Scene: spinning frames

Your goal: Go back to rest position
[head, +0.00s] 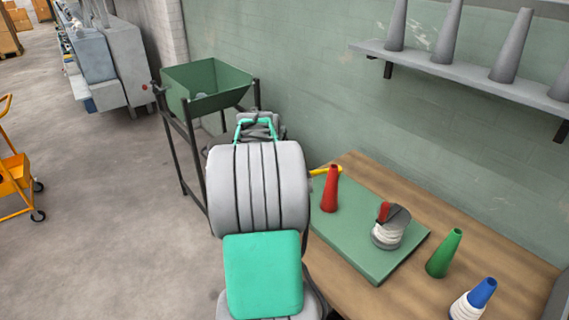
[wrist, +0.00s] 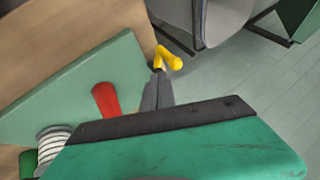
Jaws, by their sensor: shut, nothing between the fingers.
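My gripper shows in the wrist view (wrist: 158,75) with its fingers together and nothing between them. In that view its tips are near a yellow handle (wrist: 169,58) at the edge of the table, and a red cone (wrist: 105,99) stands to the left on the green mat. In the head view my arm rises in the middle and hides the gripper. The wooden table (head: 500,235) is at the right.
On the green mat (head: 350,235) are the red cone (head: 330,190) and a white spool with red and dark parts (head: 388,228). A green cone (head: 444,254) and a blue-topped white spool (head: 475,298) stand nearby. A green hopper (head: 205,85) is behind my arm.

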